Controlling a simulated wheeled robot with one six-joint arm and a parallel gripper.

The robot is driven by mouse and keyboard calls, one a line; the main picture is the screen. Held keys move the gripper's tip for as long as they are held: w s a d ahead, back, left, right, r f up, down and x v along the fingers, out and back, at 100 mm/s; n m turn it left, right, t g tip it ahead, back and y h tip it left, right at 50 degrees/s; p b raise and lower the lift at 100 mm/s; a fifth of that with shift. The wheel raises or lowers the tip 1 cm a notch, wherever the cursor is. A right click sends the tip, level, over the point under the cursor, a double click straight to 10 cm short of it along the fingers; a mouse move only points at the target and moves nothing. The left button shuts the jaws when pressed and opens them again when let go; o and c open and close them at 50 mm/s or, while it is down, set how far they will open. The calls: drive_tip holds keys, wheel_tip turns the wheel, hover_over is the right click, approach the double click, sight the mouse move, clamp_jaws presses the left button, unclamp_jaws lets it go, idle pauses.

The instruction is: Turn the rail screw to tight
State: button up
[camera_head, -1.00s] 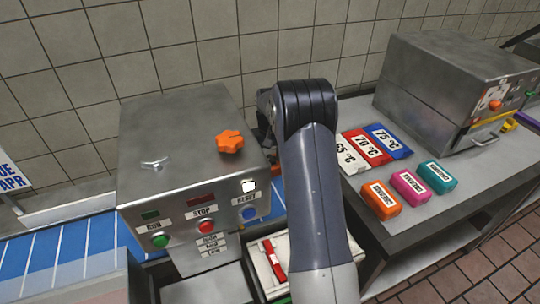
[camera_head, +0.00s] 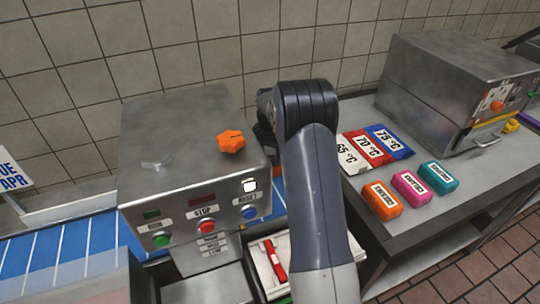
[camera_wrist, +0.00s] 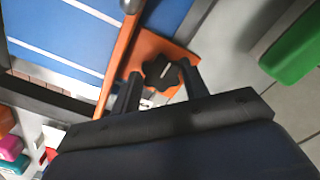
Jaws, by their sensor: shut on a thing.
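The rail screw is a black star-shaped knob (camera_wrist: 160,72) on an orange bracket (camera_wrist: 178,52) beside the orange rail (camera_wrist: 118,62) in the wrist view. My gripper (camera_wrist: 159,80) has one finger on each side of the knob and is shut on it. Part of the knob's near side and its shaft are hidden. In the head view my arm and the steel machine box hide the gripper and the rail screw.
A steel machine box (camera_head: 150,135) with an orange knob (camera_head: 230,141) on top and coloured buttons stands left of my arm. A blue belt (camera_wrist: 60,35) runs beside the rail. A table (camera_head: 425,205) at the right bears coloured blocks, temperature cards and another steel machine (camera_head: 430,85).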

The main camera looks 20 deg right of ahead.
idle(0.4)
drive_tip(key=o, duration=0.7)
wheel_tip(320, 180, up, 11)
drive_tip(key=shift+b, duration=0.4)
drive_tip(key=shift+f, duration=0.1)
wheel_tip(320, 180, down, 11)
drive_tip(key=shift+r+p, duration=0.1)
drive_tip(key=shift+p, duration=0.3)
drive_tip(key=shift+r, duration=0.1)
